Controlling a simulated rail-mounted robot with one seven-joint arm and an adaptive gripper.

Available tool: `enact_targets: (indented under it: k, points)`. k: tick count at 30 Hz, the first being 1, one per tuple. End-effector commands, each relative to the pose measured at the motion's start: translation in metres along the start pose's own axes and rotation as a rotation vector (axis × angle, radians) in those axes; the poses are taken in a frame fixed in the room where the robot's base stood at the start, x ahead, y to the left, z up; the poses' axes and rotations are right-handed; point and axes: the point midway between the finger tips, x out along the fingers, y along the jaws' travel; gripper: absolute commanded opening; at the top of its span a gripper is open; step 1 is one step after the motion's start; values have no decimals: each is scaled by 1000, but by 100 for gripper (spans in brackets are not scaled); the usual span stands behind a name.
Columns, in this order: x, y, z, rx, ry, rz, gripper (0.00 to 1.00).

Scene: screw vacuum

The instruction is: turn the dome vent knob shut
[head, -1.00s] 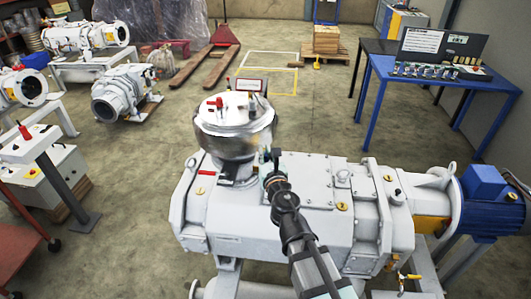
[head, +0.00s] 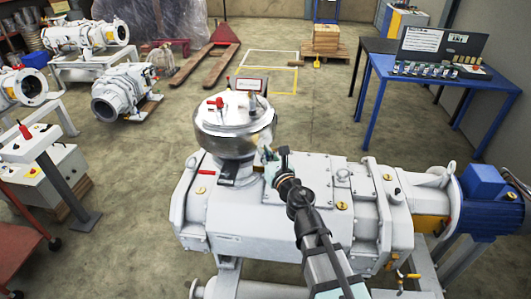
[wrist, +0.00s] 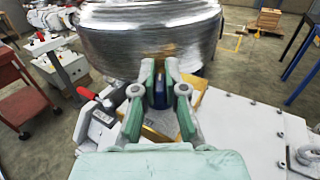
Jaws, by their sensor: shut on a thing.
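The polished metal dome (head: 235,125) stands on the left end of the pale grey pump body (head: 290,225). It fills the top of the wrist view (wrist: 150,35). My gripper (head: 268,160) is low beside the dome's right side, just above the pump body. In the wrist view its green-grey fingers (wrist: 159,88) are shut on a small dark blue knob (wrist: 160,93) in front of the dome. Brass-coloured metal shows below and beside it. The fingers hide much of the knob, and I cannot tell how far it is turned.
A red-handled fitting (head: 216,102) and a small upright grey fitting (head: 252,101) stand on the dome's top. A red-handled lever (wrist: 85,93) is left of my fingers. A blue table (head: 432,80) stands at the back right.

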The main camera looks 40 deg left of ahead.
Motion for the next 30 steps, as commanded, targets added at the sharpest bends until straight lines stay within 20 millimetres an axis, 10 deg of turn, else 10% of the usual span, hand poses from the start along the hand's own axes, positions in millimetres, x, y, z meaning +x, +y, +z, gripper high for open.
enact_targets:
  k: [30]
  points:
    - [1,0,2,1,-2,262,0]
